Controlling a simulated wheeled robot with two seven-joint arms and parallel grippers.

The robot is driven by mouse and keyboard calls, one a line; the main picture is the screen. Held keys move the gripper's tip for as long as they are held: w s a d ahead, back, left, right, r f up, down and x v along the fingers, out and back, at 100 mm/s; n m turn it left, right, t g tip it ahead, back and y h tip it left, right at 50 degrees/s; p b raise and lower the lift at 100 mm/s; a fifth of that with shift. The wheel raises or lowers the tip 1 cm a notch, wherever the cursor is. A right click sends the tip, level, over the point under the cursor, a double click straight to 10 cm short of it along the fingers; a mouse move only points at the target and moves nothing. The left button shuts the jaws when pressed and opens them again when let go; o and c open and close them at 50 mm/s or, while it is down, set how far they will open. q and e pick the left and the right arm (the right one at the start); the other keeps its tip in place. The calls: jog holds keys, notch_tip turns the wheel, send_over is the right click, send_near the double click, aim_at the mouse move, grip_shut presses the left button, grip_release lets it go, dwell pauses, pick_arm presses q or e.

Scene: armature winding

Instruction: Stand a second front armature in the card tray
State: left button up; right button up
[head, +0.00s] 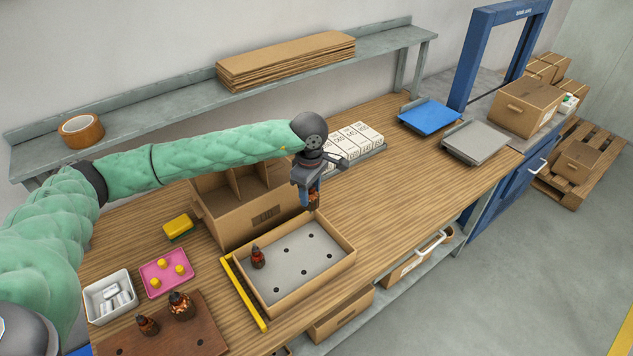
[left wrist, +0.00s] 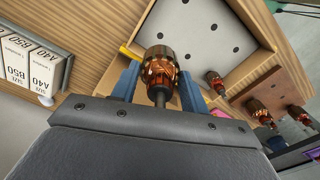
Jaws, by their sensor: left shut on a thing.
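My left gripper (head: 308,194) is shut on a copper-and-dark armature (head: 314,201), held in the air above the back edge of the card tray (head: 335,285). In the left wrist view the held armature (left wrist: 159,68) sits between the blue fingers, its shaft toward the gripper. The tray is a shallow cardboard box with a grey holed insert (head: 310,252). One armature (head: 258,258) stands upright at the tray's left side; other visible holes are empty. Two more armatures, a smaller (head: 147,325) and a larger (head: 180,305), stand on a brown wooden board (head: 205,335). My right gripper is out of view.
A divided cardboard box (head: 235,215) stands close behind the tray. A yellow strip (head: 243,293) lies along the tray's left side. A pink tray (head: 163,277) and white bin (head: 98,291) stand farther left. White cartons (head: 350,145) stand behind. Bench right of the tray is clear.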

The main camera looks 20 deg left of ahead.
aim_at(311, 213)
pick_arm(q)
jog(key=shift+f, duration=5.1)
jog(key=shift+f+b, duration=1.05)
jog(key=shift+f, duration=0.05)
jog(key=o, duration=1.2)
